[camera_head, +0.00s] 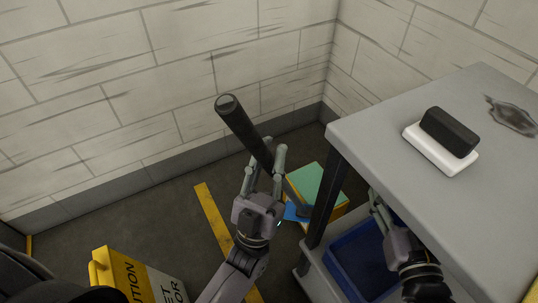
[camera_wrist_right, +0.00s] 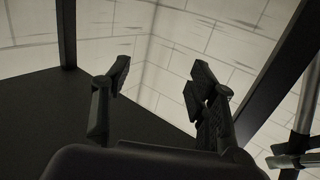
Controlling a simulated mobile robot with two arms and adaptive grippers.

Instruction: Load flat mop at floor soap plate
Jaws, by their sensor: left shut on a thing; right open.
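My left gripper (camera_head: 262,163) is shut on the dark handle of the flat mop (camera_head: 241,125). The handle leans, its round end up toward the camera. The mop's blue head (camera_head: 293,212) shows low behind the gripper, partly hidden. The soap plate (camera_head: 306,182), with a green top and yellow-orange sides, is on the floor beside the table. The blue head overlaps its near edge in the picture; I cannot tell whether they touch. My right gripper (camera_head: 378,208) is by the table's near side, partly hidden; in the right wrist view (camera_wrist_right: 160,88) it is open and empty.
A grey table (camera_head: 390,140) stands at right with a black-and-white eraser-like block (camera_head: 446,140) on top. A blue bin (camera_head: 355,262) sits on its lower shelf. A yellow caution sign (camera_head: 130,275) stands front left. Brick walls close off the back.

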